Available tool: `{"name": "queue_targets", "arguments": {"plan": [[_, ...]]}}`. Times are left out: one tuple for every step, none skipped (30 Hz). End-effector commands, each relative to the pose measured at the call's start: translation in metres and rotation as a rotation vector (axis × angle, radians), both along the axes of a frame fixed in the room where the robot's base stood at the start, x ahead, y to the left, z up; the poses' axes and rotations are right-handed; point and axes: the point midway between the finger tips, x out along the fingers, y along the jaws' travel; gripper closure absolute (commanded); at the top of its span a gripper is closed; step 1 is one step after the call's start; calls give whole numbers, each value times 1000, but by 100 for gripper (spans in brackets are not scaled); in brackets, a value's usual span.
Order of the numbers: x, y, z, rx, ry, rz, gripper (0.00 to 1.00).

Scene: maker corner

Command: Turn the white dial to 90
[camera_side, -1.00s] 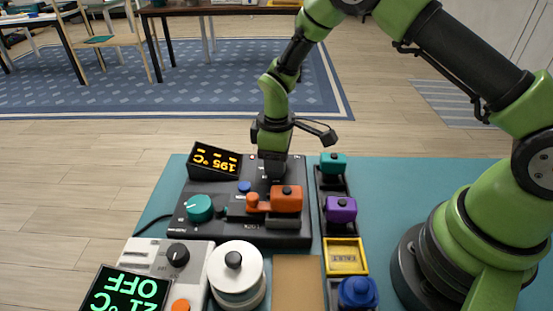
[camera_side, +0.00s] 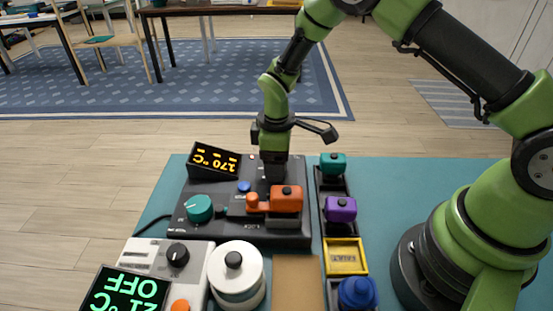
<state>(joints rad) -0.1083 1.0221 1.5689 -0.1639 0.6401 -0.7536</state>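My gripper (camera_side: 273,168) points down over the back right part of a black control unit (camera_side: 190,225). Its fingertips are low, behind the orange block, and I cannot tell whether they are open or shut. No white dial shows clearly; whatever is at the fingertips is hidden. The unit's tilted display (camera_side: 213,160) shows yellow digits, upside down in this view, that seem to read 170 °C. A teal dial (camera_side: 199,208) with a pale pointer mark sits at the unit's left.
An orange block (camera_side: 286,199) and a blue button (camera_side: 244,187) sit close by the gripper. A black rack with teal (camera_side: 332,164) and purple (camera_side: 340,209) blocks stands right. A white round piece (camera_side: 236,281) with a black knob and a grey unit (camera_side: 193,262) stand in front.

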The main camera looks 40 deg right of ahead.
Motion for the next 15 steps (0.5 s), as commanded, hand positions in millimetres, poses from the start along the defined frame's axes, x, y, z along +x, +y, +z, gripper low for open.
{"name": "queue_targets", "arguments": {"plan": [[0, 0, 0, 0, 0, 0, 35], [0, 0, 0, 0, 0, 0, 35], [0, 0, 0, 1, -1, 0, 35], [0, 0, 1, 0, -1, 0, 35], [1, 0, 3, 1, -2, 0, 35], [1, 0, 6, 0, -4, 1, 35], [1, 0, 9, 0, -4, 1, 35], [1, 0, 14, 0, -5, 1, 35], [1, 0, 20, 1, -6, 1, 35], [1, 0, 26, 1, -6, 0, 35], [1, 0, 32, 0, -6, 1, 35], [1, 0, 41, 0, -6, 0, 35], [1, 0, 47, 1, -7, 0, 35], [1, 0, 53, 1, -7, 0, 35], [1, 0, 61, 1, -7, 0, 35]]}}
